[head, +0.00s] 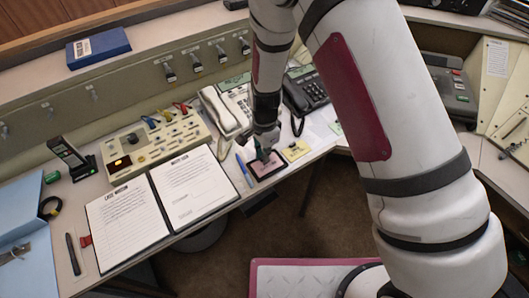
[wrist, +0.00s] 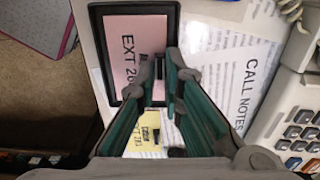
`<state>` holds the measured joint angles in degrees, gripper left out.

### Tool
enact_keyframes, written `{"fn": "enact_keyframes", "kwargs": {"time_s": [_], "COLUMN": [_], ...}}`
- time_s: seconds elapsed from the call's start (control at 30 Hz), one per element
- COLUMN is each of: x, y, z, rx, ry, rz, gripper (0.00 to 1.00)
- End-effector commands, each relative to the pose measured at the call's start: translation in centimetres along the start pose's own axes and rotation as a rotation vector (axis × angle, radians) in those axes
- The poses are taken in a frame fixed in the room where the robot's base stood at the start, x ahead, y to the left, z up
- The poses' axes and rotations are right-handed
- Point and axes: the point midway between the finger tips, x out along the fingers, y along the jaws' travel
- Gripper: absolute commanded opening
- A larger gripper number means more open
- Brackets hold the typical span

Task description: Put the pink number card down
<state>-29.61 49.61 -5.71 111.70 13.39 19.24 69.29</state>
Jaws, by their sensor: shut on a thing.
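The pink number card (head: 265,170) shows at the front edge of the desk, within the outline of a black-rimmed tray (head: 254,178). In the wrist view the pink card (wrist: 137,52) reads "EXT 26", with the rest hidden by my fingers, and the black rim (wrist: 97,40) frames it. My gripper (head: 264,158) points down over the card and is shut on its near edge. In the wrist view the fingertips (wrist: 160,88) meet at that edge. I cannot tell whether the card rests fully on the tray floor.
A blue pen (head: 243,171) and an open binder (head: 160,197) lie to the left. Telephones (head: 306,91) stand behind. A call notes sheet (wrist: 235,85) lies beside the tray.

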Motion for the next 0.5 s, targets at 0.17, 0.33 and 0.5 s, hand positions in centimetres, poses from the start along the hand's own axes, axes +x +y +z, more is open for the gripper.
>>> {"fn": "enact_keyframes", "kwargs": {"time_s": [0.17,0.33,0.5], "x": [-0.03,0.36,0.29], "y": [-0.02,0.00,-0.06], "z": [-0.02,-0.04,-0.03], "rx": [0.000,0.000,0.000], "ry": [0.000,0.000,0.001], "rz": [-0.001,0.000,-0.002], "gripper": [0.00,0.00,0.28]}}
